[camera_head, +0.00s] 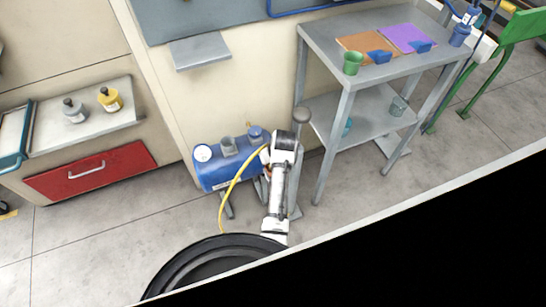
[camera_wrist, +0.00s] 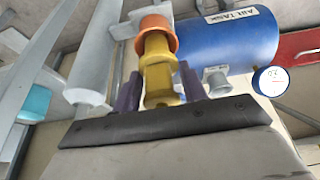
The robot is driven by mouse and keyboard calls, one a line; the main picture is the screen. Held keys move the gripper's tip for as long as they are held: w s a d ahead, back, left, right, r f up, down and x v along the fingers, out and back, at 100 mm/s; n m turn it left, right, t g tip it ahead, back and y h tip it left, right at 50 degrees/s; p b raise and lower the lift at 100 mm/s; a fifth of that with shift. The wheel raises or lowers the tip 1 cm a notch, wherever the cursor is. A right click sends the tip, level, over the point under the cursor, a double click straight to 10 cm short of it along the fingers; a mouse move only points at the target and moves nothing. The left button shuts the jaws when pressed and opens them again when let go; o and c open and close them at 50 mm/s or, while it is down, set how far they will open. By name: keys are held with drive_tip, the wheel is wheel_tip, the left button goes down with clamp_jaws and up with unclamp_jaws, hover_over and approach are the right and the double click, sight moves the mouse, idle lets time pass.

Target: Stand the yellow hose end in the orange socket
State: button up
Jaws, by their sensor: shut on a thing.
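The yellow hose end (camera_wrist: 157,72) is between the two dark purple fingers of my gripper (camera_wrist: 158,92), which is shut on it. Its far tip meets the orange socket (camera_wrist: 157,24) in the wrist view and lines up with it. I cannot tell how deep the tip sits, or whether it only overlaps the ring in the picture. In the head view the yellow hose (camera_head: 231,187) curves down from my arm's end to the floor. My arm hides the hose end and most of the socket there.
The blue air tank (camera_wrist: 228,45) with a round gauge (camera_wrist: 271,81) is right beside the socket. A grey post (camera_wrist: 95,60) stands close on the left. A grey shelf table (camera_head: 325,45) is at the right in the head view, a red drawer (camera_head: 92,170) at the left.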

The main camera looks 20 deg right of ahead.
drive_tip(key=shift+f, duration=0.15)
drive_tip(key=shift+f+b, duration=0.35)
drive_tip(key=shift+f, duration=0.3)
drive_tip(key=o, duration=1.2)
